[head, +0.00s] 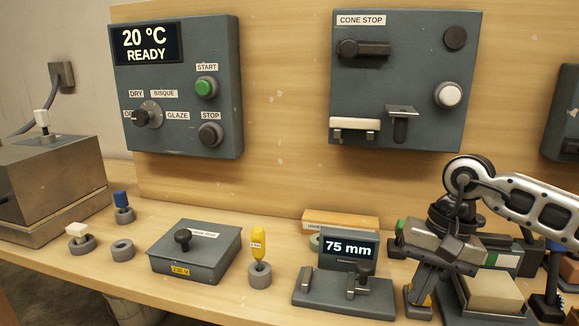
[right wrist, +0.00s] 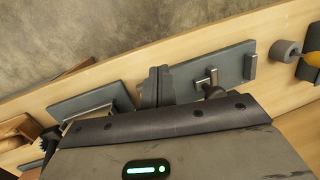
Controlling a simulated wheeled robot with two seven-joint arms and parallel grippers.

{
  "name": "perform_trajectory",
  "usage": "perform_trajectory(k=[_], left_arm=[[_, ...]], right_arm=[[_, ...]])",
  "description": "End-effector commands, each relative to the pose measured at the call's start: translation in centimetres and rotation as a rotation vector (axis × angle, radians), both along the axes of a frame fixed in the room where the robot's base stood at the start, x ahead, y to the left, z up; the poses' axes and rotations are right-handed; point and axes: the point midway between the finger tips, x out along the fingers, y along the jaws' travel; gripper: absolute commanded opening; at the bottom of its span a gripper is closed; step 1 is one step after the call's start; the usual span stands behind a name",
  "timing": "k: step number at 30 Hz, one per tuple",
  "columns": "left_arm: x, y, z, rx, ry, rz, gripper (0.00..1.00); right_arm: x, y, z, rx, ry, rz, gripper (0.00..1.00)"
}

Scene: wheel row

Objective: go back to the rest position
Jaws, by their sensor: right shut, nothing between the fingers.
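My right gripper (head: 424,290) is at the right of the head view, fingers pointing down over the bench, on an arm that comes in from the right. It is shut and empty. In the right wrist view its dark shut fingers (right wrist: 156,86) show beyond the gripper body, over the bench. Just left of it in the head view stands the grey gauge (head: 340,292) with a display reading 75 mm. My left gripper is not in view.
A control panel (head: 185,60) reading 20 °C READY and a CONE STOP panel (head: 405,75) hang on the wooden back wall. A grey box with a knob (head: 195,262), a yellow-handled tool (head: 259,243) and small ring holders stand on the bench (head: 215,308). Blocks crowd around the right gripper.

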Motion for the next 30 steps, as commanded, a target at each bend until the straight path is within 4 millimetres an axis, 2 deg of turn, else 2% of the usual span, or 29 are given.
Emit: perform_trajectory(k=[5, 8, 10, 12, 15, 16, 18, 20, 23, 25, 26, 29, 30], left_arm=[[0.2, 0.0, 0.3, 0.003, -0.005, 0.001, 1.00], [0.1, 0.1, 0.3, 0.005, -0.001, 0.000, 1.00], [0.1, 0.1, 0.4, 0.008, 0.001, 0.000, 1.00], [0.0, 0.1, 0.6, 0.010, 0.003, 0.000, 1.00], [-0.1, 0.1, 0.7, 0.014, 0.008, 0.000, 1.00], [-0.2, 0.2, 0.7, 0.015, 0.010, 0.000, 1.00], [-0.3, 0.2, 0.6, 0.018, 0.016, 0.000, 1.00], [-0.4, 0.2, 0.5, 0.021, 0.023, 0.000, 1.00], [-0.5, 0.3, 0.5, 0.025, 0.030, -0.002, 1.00], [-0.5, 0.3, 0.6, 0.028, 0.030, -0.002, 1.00], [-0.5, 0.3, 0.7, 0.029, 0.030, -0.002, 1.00], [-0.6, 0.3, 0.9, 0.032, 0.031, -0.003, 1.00], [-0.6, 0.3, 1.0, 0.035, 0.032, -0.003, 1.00]], right_arm=[[-1.9, 5.6, -1.8, 0.190, 0.097, -0.069, 0.00], [-3.6, 9.6, -2.5, 0.332, 0.193, -0.142, 0.00], [-5.2, 13.0, -2.6, 0.461, 0.300, -0.220, 0.00], [-7.3, 17.1, -2.0, 0.627, 0.471, -0.339, 0.00], [-9.6, 21.9, 0.4, 0.865, 0.806, -0.571, 0.00], [-9.9, 22.8, 1.2, 0.927, 0.920, -0.648, 0.00], [-10.0, 24.2, 3.2, 1.053, 1.206, -0.834, 0.00], [-9.4, 24.4, 4.4, 1.137, 1.471, -1.001, 0.00], [-7.6, 23.1, 4.9, 1.225, 1.949, -1.276, 0.00], [-6.2, 21.3, 3.7, 1.245, 2.311, -1.461, 0.00], [-5.7, 20.3, 2.8, -1.225, -2.435, 1.514, 0.00], [-5.1, 16.5, -1.8, -0.832, -2.116, 1.225, 0.00], [-5.5, 14.9, -4.2, -0.696, -1.978, 1.102, 0.00]])
